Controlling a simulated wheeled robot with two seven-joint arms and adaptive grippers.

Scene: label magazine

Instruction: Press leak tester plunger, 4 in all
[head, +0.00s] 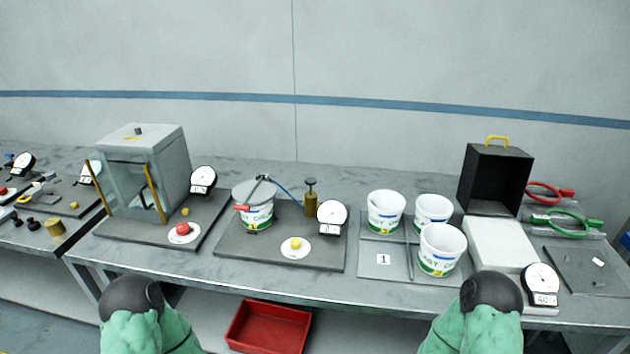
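The leak tester stands mid-table on a dark base plate (240,252). Its brass plunger (311,203) has a dark round knob on top and stands upright behind the plate's dial gauge (331,216). A white tub (257,217) with a green and blue label sits under a grey lid with a clamp bar and red handle. A blue hose runs from the lid toward the plunger. A yellow button (296,244) sits on a white disc in front. Only green and black parts of my arms show at the bottom edge; neither gripper is visible.
Right are a white scale (500,242), a black open box (494,180) and red and green ring tools. Left is a glass chamber (125,185). A red bin (268,328) is below the front edge.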

